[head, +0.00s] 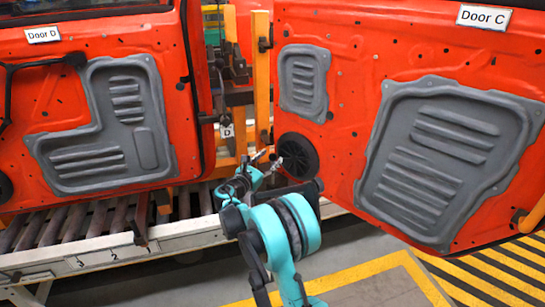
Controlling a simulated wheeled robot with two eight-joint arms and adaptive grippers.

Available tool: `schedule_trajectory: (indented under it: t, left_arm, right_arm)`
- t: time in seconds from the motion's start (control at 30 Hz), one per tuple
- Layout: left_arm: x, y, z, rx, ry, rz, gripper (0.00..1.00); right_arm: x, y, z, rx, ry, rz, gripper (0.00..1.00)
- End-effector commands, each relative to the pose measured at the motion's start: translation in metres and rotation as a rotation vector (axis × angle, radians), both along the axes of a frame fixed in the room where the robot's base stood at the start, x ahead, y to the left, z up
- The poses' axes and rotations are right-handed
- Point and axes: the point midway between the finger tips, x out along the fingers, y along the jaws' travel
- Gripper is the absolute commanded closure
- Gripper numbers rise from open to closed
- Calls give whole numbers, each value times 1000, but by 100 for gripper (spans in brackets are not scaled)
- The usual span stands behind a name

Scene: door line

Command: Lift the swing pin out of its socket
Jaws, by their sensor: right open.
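My right gripper (268,160) is in the middle of the view, at the end of my teal and black arm. Its two thin fingers are apart, and I see nothing held between them. They are in front of the gap between the two doors, just left of the round black disc (303,150) on Door C. I cannot make out the swing pin or its socket for certain; they may be small or hidden behind the gripper and wrist. My left gripper is not in view.
Orange-red Door D (100,42) hangs at left, and Door C (405,55) is at right, close to my arm. A yellow post (262,75) and dark fixture parts stand between them. A roller conveyor (100,223) runs below. Yellow-marked floor (380,282) is at lower right.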

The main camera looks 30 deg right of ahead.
Motion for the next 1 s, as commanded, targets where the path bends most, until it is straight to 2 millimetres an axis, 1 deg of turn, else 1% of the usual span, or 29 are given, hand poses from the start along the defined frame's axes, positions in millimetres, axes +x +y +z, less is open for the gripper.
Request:
schedule_trajectory:
  t: [0.03, 0.2, 0.3, 0.43, 0.6, 1.0]
  left_arm:
    - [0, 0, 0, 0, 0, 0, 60]
    - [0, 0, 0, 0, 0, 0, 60]
    - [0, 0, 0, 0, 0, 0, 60]
    - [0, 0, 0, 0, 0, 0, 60]
    - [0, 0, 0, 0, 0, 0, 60]
    - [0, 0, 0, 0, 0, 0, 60]
  right_arm:
    - [-5, 12, 0, 0, 0, 5, 50]
    - [-22, 46, 0, 0, 0, 5, 50]
    - [-32, 62, 0, -1, 1, 4, 50]
    - [-39, 77, 0, -1, 1, 3, 50]
    - [-44, 83, 0, -1, 0, 0, 50]
    - [-44, 83, 0, -1, 0, 0, 50]
